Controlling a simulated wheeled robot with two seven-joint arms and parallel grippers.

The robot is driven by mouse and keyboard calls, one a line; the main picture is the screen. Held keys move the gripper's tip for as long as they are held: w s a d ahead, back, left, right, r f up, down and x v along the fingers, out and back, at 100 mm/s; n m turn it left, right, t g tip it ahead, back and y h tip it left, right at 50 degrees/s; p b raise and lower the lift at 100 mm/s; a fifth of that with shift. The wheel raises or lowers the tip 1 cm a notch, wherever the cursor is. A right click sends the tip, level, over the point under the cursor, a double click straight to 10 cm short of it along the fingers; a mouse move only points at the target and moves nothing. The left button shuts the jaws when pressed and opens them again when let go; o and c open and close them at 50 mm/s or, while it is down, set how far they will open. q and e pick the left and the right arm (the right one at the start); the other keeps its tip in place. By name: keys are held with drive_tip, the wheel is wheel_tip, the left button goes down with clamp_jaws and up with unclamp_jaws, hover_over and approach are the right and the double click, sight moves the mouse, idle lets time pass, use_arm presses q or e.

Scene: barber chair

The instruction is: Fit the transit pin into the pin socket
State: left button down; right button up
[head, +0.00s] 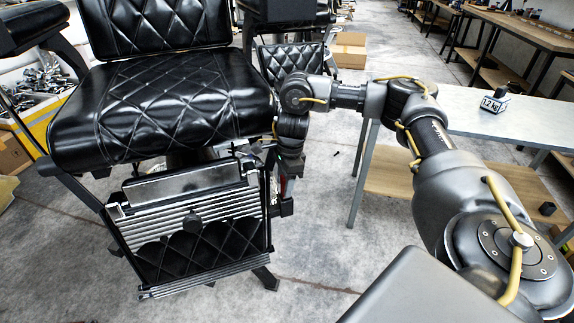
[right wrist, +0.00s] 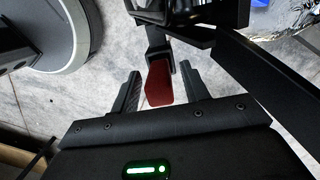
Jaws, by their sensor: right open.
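My right gripper (right wrist: 159,72) is open in the right wrist view, with one finger on each side of a red piece (right wrist: 158,84). Gaps show between the red piece and both fingers. The red piece hangs from a dark bracket (right wrist: 157,42) and may be the transit pin's grip. In the head view my right gripper (head: 287,178) points down beside the chair's footrest, partly hidden, with a bit of red (head: 284,188) at it. I cannot make out the pin socket. My left gripper is not in view.
The black barber chair (head: 165,100) and its ribbed footrest (head: 190,210) stand left of my right arm. Cardboard boxes (head: 349,48) stand behind. The floor between chair and table is mostly clear.

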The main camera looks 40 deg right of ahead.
drive_tip(key=r+p, duration=0.1)
drive_tip(key=r, duration=0.2)
drive_tip(key=r+p, duration=0.1)
drive_tip(key=r, duration=0.2)
drive_tip(key=d+r+p, duration=0.1)
drive_tip(key=r, duration=0.3)
drive_tip(key=shift+s, duration=0.2)
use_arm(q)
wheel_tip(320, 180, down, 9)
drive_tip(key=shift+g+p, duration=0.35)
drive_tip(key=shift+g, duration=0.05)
use_arm(e)
drive_tip(key=shift+d+r, duration=0.1)
drive_tip(key=shift+r, duration=0.3)
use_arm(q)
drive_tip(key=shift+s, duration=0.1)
